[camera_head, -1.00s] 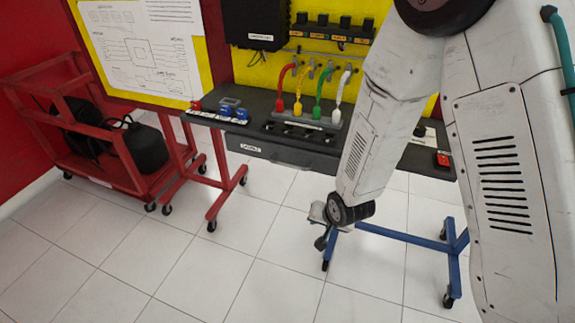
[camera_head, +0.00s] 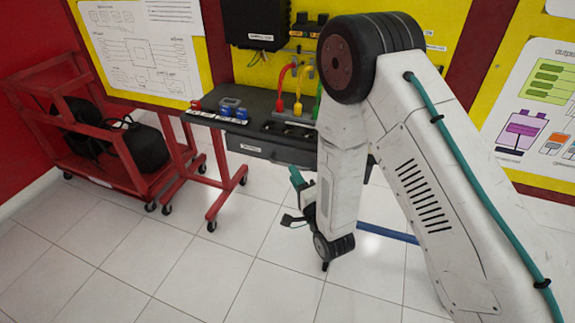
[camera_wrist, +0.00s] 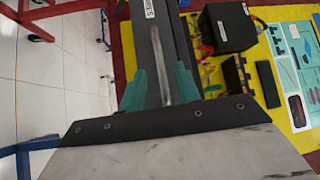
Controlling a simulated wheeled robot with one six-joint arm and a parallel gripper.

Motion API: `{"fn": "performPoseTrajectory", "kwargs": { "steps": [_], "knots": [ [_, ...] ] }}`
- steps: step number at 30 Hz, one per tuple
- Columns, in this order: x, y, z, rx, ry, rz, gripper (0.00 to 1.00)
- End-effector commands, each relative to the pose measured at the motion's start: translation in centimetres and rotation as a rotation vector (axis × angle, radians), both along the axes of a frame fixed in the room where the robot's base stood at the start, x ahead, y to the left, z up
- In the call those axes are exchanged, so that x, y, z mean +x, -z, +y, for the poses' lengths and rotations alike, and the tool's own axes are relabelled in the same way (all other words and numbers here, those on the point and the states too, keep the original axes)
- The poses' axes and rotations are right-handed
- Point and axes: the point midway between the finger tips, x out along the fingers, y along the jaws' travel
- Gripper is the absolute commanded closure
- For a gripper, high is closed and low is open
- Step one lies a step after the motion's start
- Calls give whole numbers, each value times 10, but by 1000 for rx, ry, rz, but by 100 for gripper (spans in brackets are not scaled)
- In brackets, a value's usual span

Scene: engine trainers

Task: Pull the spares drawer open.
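The spares drawer (camera_head: 262,151) is a dark grey front under the bench top, with a white label too small to read. It looks closed. In the wrist view the drawer front (camera_wrist: 180,45) runs up the picture, with its pale metal bar handle (camera_wrist: 157,55) upright in the middle. My gripper (camera_wrist: 160,72) is open, with one teal finger on each side of the handle's near part. A gap shows between the bar and each finger; contact cannot be told. In the head view my gripper (camera_head: 299,184) is in front of the drawer, and my arm hides the drawer's right part.
A blue stand leg (camera_head: 388,232) is behind my arm. The tiled floor before the drawer is clear.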

Motion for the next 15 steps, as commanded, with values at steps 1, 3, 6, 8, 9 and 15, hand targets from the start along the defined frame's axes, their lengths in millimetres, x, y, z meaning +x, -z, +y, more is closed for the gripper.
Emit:
{"fn": "performPoseTrajectory", "kwargs": {
  "steps": [1, 3, 6, 8, 9, 15],
  "knots": [
    [8, -2, 4, 0, 0, -3, 67],
    [19, -3, 10, 0, 0, -3, 67],
    [32, -6, 16, -1, 0, -3, 67],
    [38, -6, 20, -2, 0, -1, 67],
    [41, -7, 21, -1, 0, -2, 67],
    [49, -7, 25, -4, 0, 0, 67]
  ]
}}
